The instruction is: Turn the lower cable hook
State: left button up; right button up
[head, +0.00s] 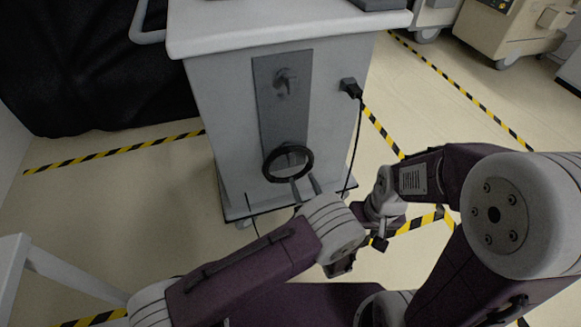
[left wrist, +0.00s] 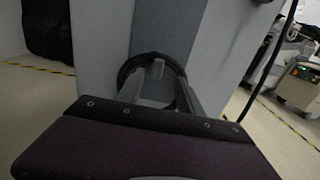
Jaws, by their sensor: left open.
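A white cart (head: 230,110) bears a grey panel (head: 283,115) on its near face. An upper hook (head: 284,82) is on the panel. A black ring (head: 288,149), which looks like a coiled cable, is low on the panel, where the lower hook is hard to make out. My left gripper (head: 305,188) is open, its fingers just below and in front of the ring; contact cannot be told. In the left wrist view the ring (left wrist: 150,56) arches behind the fingers of my left gripper (left wrist: 160,88). My right gripper (head: 378,238) hangs apart, right of the left wrist.
A black plug (head: 350,88) with a hanging cord (head: 357,140) is on the cart's right side. A dark cover (head: 90,70) stands behind at the left. Beige machines (head: 520,30) stand far right. Striped floor tape (head: 115,152) crosses open floor around the cart.

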aim_at(293, 160)
pick_arm(q)
jog(key=b+x, duration=0.3)
jog(key=x, duration=0.4)
jog(key=shift+w+a+f, duration=0.15)
jog(key=shift+w+f, duration=0.05)
jog(key=shift+w, duration=0.15)
jog(key=shift+w+a+r, duration=0.1)
jog(key=shift+w, duration=0.25)
jog(key=shift+c, duration=0.3)
grip_shut()
